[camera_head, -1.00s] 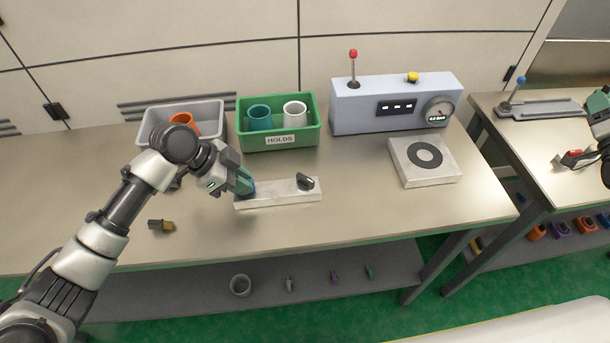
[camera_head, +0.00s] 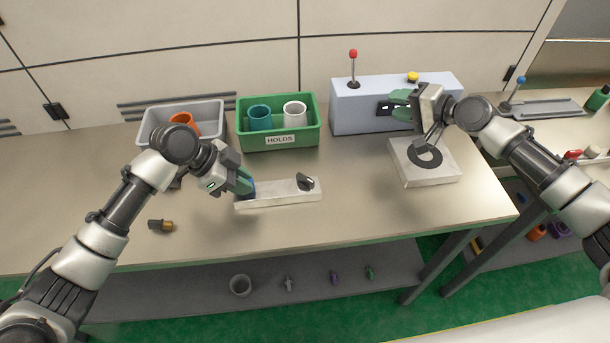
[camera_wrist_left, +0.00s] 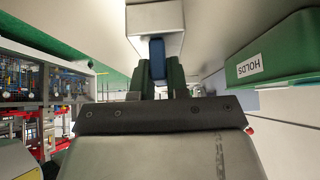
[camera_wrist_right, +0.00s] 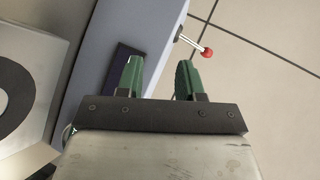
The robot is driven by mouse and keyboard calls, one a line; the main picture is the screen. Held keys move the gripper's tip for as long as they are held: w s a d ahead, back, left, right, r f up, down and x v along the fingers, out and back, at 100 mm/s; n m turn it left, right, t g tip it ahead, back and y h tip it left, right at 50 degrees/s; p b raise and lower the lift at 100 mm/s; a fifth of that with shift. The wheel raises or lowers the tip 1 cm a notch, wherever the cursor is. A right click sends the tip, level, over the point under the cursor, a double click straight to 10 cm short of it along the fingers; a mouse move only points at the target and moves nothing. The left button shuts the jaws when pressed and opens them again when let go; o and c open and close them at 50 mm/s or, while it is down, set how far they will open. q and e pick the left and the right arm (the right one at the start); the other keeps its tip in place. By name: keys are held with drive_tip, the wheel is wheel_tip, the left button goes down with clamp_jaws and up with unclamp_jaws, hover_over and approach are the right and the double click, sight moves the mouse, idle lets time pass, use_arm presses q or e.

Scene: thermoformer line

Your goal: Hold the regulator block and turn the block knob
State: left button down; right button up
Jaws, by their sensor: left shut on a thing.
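The regulator block (camera_head: 278,195) is a long pale bar lying on the table. A dark block knob (camera_head: 305,182) stands on its right end. My left gripper (camera_head: 247,184) is at the block's left end, shut on a blue part there. In the left wrist view the green fingers close on this blue part (camera_wrist_left: 157,55), with the pale block (camera_wrist_left: 155,20) beyond. My right gripper (camera_head: 402,105) is in front of the blue-grey control box, with its fingers pointing left. In the right wrist view its green fingers (camera_wrist_right: 160,82) are apart and empty.
The control box (camera_head: 358,112) has a red-tipped lever, a yellow button and a gauge. A green HOLDS bin (camera_head: 308,139) and a grey bin (camera_head: 215,134) stand at the back. A pad with a dark ring (camera_head: 450,172) lies right. A small brass-and-dark piece (camera_head: 160,225) lies front left.

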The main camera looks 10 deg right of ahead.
drive_tip(key=s+a+f+n+g, duration=0.1)
drive_tip(key=s+a+n+g, duration=0.1)
drive_tip(key=a+n+g, duration=0.45)
drive_tip(key=s+a+f+n+g, duration=0.1)
drive_tip(key=s+a+n+g, duration=0.15)
drive_tip(key=a, duration=0.75)
drive_tip(key=r+n+g+h, duration=0.2)
drive_tip(key=n+h, duration=0.5)
hover_over(305, 178)
drive_tip(key=shift+w+f, duration=0.2)
drive_tip(key=shift+w, duration=0.25)
drive_tip(key=shift+s+r+n+h, duration=0.35)
drive_tip(key=shift+n+h, duration=0.25)
drive_tip(key=shift+h, duration=0.2)
drive_tip(key=shift+f, duration=4.45)
clamp_jaws()
